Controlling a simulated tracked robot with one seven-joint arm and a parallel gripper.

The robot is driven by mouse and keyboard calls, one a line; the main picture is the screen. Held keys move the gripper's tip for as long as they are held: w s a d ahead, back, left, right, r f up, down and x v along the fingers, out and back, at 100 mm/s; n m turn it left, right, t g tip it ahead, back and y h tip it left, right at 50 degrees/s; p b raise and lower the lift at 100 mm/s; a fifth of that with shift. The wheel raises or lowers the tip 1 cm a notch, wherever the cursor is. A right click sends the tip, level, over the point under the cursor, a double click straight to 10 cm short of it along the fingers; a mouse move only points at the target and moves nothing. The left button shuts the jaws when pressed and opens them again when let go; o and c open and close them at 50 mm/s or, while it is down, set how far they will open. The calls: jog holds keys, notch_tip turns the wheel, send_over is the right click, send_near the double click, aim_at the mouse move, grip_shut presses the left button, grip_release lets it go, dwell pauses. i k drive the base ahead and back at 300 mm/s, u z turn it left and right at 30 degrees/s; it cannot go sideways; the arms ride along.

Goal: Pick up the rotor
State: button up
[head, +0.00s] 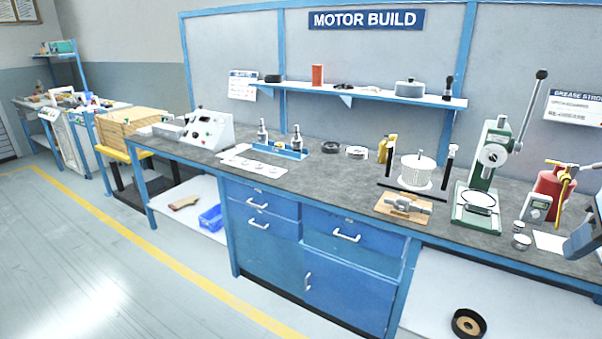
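A grey metal part with a shaft, which looks like the rotor (408,204), lies on its side on a small wooden block (391,209) near the front edge of the bench (345,190), right of centre.
A green lever press (494,160) stands right of the wooden block. Farther right are a gauge box (536,208) and a red canister (548,186). The bench top left of the block is mostly clear.

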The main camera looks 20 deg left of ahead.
aim_at(404, 204)
jog(key=u, duration=0.75)
jog(key=k, duration=1)
jog(key=u, duration=0.85)
jog(key=i, duration=1.2)
jog(key=z, duration=0.6)
jog(key=i, duration=1.05)
jog(key=z, duration=0.3)
